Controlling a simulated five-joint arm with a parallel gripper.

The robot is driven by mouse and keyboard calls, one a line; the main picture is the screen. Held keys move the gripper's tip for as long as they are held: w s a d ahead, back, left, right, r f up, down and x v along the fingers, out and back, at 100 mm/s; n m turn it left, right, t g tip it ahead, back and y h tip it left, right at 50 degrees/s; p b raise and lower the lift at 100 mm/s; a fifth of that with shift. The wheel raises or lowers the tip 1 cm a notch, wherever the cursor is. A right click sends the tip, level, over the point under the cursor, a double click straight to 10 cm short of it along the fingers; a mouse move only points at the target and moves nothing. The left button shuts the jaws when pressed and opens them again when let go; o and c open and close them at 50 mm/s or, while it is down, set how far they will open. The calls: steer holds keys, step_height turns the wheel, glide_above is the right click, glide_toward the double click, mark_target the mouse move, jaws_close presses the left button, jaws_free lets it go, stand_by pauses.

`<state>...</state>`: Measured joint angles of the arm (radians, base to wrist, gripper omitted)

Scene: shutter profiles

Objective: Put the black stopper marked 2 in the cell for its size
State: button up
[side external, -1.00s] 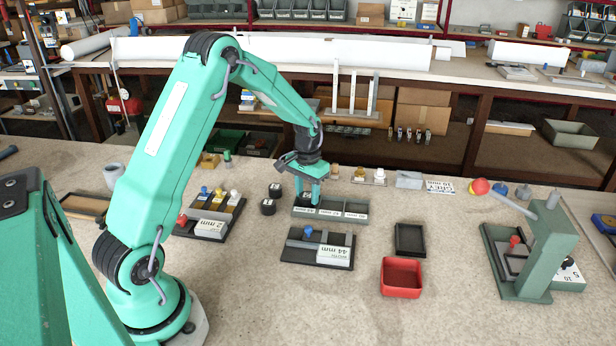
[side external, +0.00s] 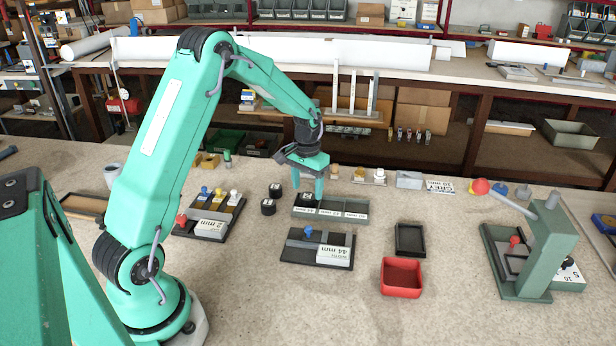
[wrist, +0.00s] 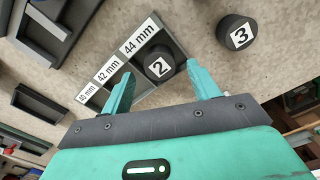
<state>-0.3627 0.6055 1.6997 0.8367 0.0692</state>
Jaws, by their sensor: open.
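The black stopper marked 2 (wrist: 160,64) sits upright in the end cell beside the 44 mm label (wrist: 142,35). In the side view this stopper (side external: 307,198) shows at the left end of the grey-green three-cell tray (side external: 343,216). My gripper (side external: 308,191) is open above that cell, with one finger on each side of the stopper in the wrist view and clear gaps between. The 42 mm label (wrist: 108,68) and 40 mm label (wrist: 87,95) mark the other two cells, which look empty.
A black stopper marked 3 (wrist: 237,32) stands outside the tray. Two black stoppers (side external: 275,190) (side external: 268,207) stand left of the tray. A fixture with a 44 mm sign (side external: 333,255), a black tray (side external: 410,240), a red bin (side external: 401,278) and a green press (side external: 535,250) stand around.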

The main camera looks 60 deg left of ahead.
mark_target(307, 197)
step_height(307, 197, up, 10)
stand_by(0.5)
steer(key=shift+d, duration=0.1)
stand_by(0.4)
steer(key=s+d+r+m+t, duration=0.2)
steer(key=s+d+r+t, duration=0.1)
steer(key=s+d+r, duration=0.7)
steer(key=s+d+t, duration=0.1)
steer(key=s+d, duration=0.2)
steer(key=s, duration=0.3)
steer(key=s+d+m+t, duration=0.1)
steer(key=s+d, duration=0.3)
steer(key=s, duration=0.3)
steer(key=shift+s+r+t, duration=0.15)
steer(key=shift+t, duration=0.15)
